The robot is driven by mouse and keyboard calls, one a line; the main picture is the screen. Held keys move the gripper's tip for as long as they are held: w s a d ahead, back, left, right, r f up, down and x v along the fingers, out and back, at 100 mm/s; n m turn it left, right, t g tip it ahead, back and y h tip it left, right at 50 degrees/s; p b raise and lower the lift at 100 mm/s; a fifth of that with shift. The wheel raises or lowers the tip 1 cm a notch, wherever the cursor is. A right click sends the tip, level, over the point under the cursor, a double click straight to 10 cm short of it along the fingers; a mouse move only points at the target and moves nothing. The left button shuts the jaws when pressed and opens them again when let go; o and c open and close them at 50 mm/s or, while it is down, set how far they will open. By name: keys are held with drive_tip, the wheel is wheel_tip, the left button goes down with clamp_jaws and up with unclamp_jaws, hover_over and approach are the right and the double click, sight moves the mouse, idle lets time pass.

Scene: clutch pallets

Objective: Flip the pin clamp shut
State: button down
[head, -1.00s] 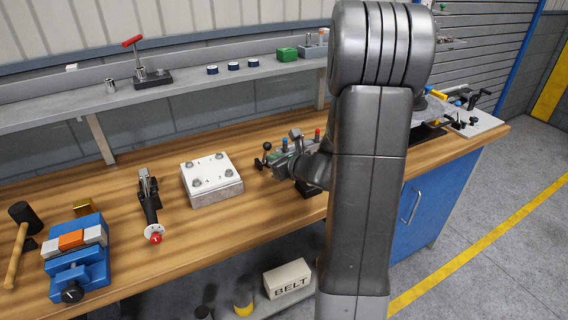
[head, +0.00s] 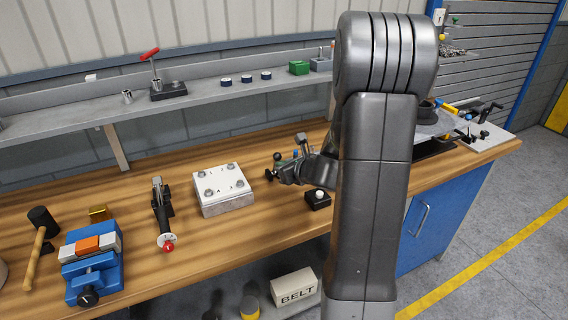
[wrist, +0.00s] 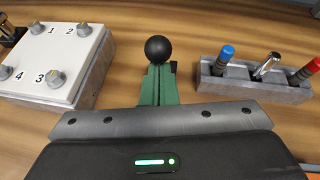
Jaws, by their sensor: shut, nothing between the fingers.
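My gripper (wrist: 157,85) is shut and empty, its green fingers together in the middle of the wrist view. In the head view my gripper (head: 289,166) is low over the bench, partly hidden by my arm. A black ball knob (wrist: 158,48) shows right past the fingertips; I cannot tell whether they touch. In the head view the ball knob (head: 277,156) stands above a small black part left of the fingers. It may be the pin clamp's handle; its body is mostly hidden and whether it is open or shut is unclear.
A white block with numbered knobs (head: 223,187) lies left of my gripper, a grey rack (wrist: 255,88) with pen-like pins to the right. A black button box (head: 318,201) is near the front edge. A pale plate with black handles (head: 490,137) lies far right.

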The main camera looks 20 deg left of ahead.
drive_tip(key=shift+w+a+r+p, duration=0.6)
drive_tip(key=shift+w+a+p, duration=0.15)
drive_tip(key=shift+a, duration=0.1)
drive_tip(key=shift+w+a+r+p, duration=0.55)
drive_tip(key=shift+w+a+p, duration=0.1)
drive_tip(key=shift+a+p, duration=0.15)
drive_tip(key=shift+w+a, duration=0.6)
drive_tip(key=shift+a, duration=0.15)
drive_tip(key=shift+w+a+r, duration=0.15)
drive_tip(key=shift+w+r, duration=0.05)
drive_tip(key=shift+r, duration=0.05)
drive_tip(key=shift+w+a+r, duration=0.1)
drive_tip(key=shift+a+r, duration=0.05)
